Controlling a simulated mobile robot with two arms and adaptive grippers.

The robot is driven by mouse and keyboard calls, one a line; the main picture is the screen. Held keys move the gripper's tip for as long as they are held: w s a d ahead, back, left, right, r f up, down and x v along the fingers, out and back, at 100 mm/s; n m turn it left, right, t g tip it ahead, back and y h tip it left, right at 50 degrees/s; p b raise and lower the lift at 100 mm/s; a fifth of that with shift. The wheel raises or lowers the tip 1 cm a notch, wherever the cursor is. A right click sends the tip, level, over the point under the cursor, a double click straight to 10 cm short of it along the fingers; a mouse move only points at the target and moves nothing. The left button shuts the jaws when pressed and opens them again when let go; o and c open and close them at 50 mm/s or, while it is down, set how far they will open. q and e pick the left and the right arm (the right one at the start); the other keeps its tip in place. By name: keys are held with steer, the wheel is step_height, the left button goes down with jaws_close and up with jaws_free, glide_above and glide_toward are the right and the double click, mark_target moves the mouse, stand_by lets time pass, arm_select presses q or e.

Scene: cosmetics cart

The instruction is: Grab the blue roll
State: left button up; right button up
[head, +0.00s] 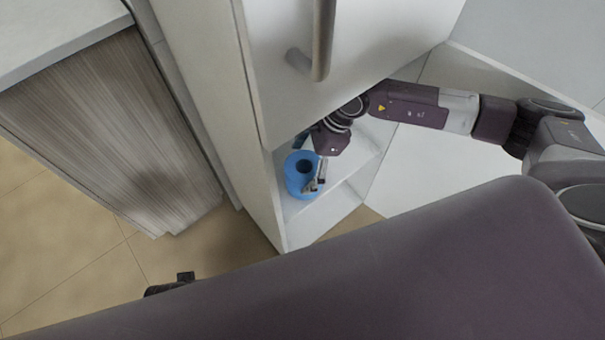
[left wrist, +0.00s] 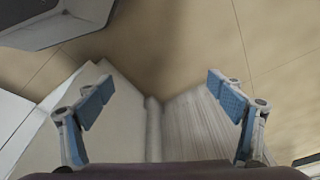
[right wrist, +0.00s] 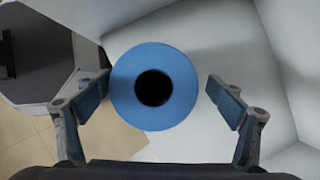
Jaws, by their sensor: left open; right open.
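The blue roll (head: 294,178) stands on a white shelf inside the cabinet in the head view, its dark centre hole facing up. My right gripper (head: 318,176) reaches into the cabinet right at the roll and hides part of it. In the right wrist view the blue roll (right wrist: 126,88) shows end-on between the two open fingers of my right gripper (right wrist: 160,98). The left finger is close to its edge; a gap shows at the right finger. My left gripper (left wrist: 165,98) is open and empty above the floor in the left wrist view.
A white cabinet shelf (head: 345,199) bears the roll, with white walls close around it. A white door with a handle (head: 323,40) is above my right arm. A wood-grain cabinet (head: 110,125) stands at left. Tan floor (head: 60,245) lies open at lower left.

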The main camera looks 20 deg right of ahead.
steer(key=x, duration=0.5)
steer(key=shift+s+d+b, duration=0.1)
steer(key=shift+s+b, duration=0.2)
steer(key=shift+s, duration=0.1)
steer(key=shift+f, duration=0.3)
arm_select(q)
steer(key=shift+w+r, duration=0.15)
steer(key=shift+r, duration=0.45)
steer(key=shift+w+r, duration=0.15)
steer(key=shift+r, duration=0.45)
arm_select(e)
steer(key=c, duration=1.3)
steer(key=shift+o, duration=0.2)
steer(key=shift+r, duration=0.1)
